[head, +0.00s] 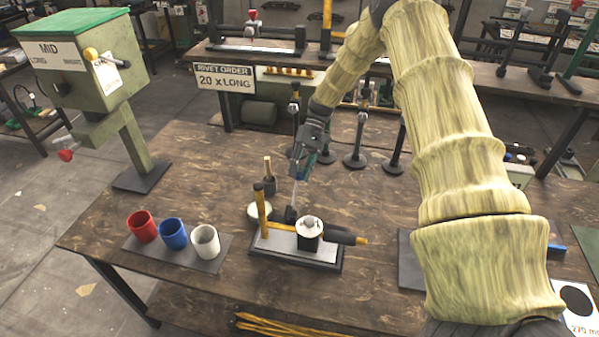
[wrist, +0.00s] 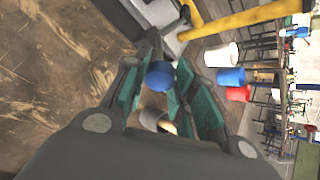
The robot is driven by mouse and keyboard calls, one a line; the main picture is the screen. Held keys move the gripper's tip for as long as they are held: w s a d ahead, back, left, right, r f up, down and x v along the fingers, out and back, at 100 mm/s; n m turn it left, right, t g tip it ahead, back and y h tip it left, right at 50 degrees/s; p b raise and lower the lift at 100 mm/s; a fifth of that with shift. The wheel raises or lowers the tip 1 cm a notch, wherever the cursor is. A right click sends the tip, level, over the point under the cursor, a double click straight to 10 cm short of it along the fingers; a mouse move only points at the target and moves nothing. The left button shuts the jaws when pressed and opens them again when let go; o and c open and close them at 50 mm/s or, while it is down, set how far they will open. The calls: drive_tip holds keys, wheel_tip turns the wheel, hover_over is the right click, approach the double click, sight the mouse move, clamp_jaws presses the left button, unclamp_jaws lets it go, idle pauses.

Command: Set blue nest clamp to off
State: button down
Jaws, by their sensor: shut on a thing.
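The blue nest clamp shows in the head view as a thin grey lever (head: 294,194) standing nearly upright at the back of the nest fixture (head: 292,257). Its round blue knob (wrist: 160,74) shows in the wrist view between the green finger pads. My gripper (head: 302,170) is above the back of the fixture, shut on the knob from above. In the head view the knob is mostly hidden by the fingers. The fixture has a dark base, a pale top plate, a yellow post (head: 262,215) and a white-topped cylinder (head: 310,228).
Red (head: 142,226), blue (head: 173,233) and white (head: 205,241) cups stand on a mat left of the fixture. A wooden-handled tool (head: 268,176) and a pale dish (head: 260,210) are close behind it. Several dark stands (head: 355,158) stand farther back. A green press (head: 90,75) is at left.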

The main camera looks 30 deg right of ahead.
drive_tip(key=shift+d+f, duration=0.2)
drive_tip(key=shift+f, duration=0.15)
